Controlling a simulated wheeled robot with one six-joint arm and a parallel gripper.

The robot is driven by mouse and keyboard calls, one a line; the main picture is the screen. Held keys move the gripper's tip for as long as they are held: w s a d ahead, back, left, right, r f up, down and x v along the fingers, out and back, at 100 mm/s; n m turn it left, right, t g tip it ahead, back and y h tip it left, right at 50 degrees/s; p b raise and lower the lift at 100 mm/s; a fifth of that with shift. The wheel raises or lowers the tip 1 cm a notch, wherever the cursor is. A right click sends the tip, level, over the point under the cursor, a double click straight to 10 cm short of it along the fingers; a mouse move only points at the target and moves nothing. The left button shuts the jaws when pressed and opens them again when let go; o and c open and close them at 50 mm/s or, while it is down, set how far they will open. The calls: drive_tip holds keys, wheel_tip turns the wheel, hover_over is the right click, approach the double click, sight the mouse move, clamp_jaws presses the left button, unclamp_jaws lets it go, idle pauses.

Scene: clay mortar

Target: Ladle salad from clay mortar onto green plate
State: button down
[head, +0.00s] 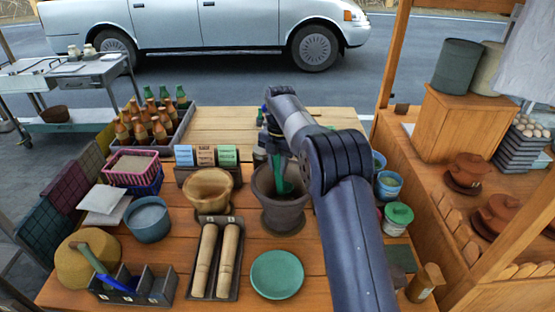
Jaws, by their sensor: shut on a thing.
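The dark clay mortar (283,216) stands upright in the middle of the wooden table. My gripper (277,157) is above it, pointing down, and looks shut on a green tool, apparently the ladle (284,181). The ladle's lower end is inside the mortar's mouth. The salad cannot be made out inside the mortar. The green plate (277,274) lies flat on the table in front of the mortar, and its top looks empty. My arm passes to the right of both and hides part of the table.
A wooden mortar (208,188) stands left of the clay one. Two wooden pestles (229,258) lie in a dark tray left of the plate. Small boxes (205,156) and a bottle crate (150,124) are behind. Lidded jars (397,216) stand right of my arm.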

sight(278, 174)
drive_tip(key=shift+f+b, duration=1.4)
drive_tip(key=shift+f, duration=2.1)
wheel_tip(278, 174, up, 9)
drive_tip(key=p, duration=0.7)
drive_tip(key=shift+r, duration=4.1)
